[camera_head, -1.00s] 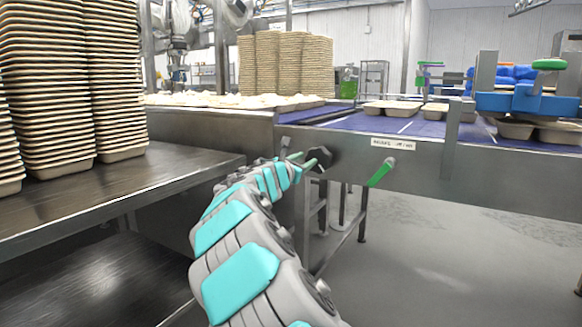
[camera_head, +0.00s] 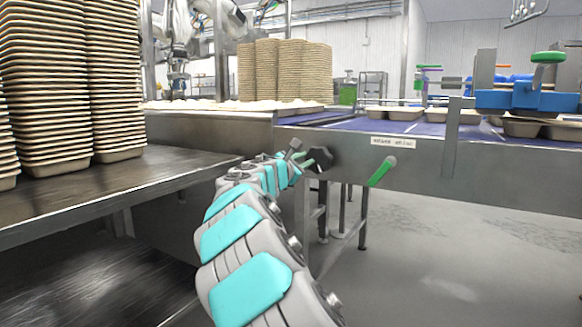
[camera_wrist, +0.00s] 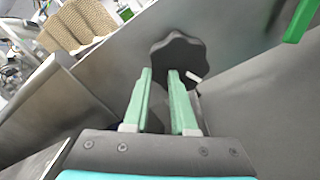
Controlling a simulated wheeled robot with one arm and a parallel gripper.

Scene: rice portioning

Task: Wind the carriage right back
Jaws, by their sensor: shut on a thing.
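A black lobed knob (camera_head: 320,160) sits on the steel side of the conveyor; it also shows in the wrist view (camera_wrist: 180,58). My gripper (camera_head: 304,160) reaches it from the left. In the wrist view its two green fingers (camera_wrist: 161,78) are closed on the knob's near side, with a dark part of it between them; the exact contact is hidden. A blue carriage-like block (camera_head: 528,101) with a green knob on top (camera_head: 548,57) spans the belt at the right. I cannot tell whether the black knob drives it.
A green-handled lever (camera_head: 382,171) sticks out right of the knob, below a label plate (camera_head: 393,142). A steel table (camera_head: 120,190) with tall tray stacks (camera_head: 112,80) stands at left. Trays (camera_head: 395,112) sit on the blue belt. The floor at right is clear.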

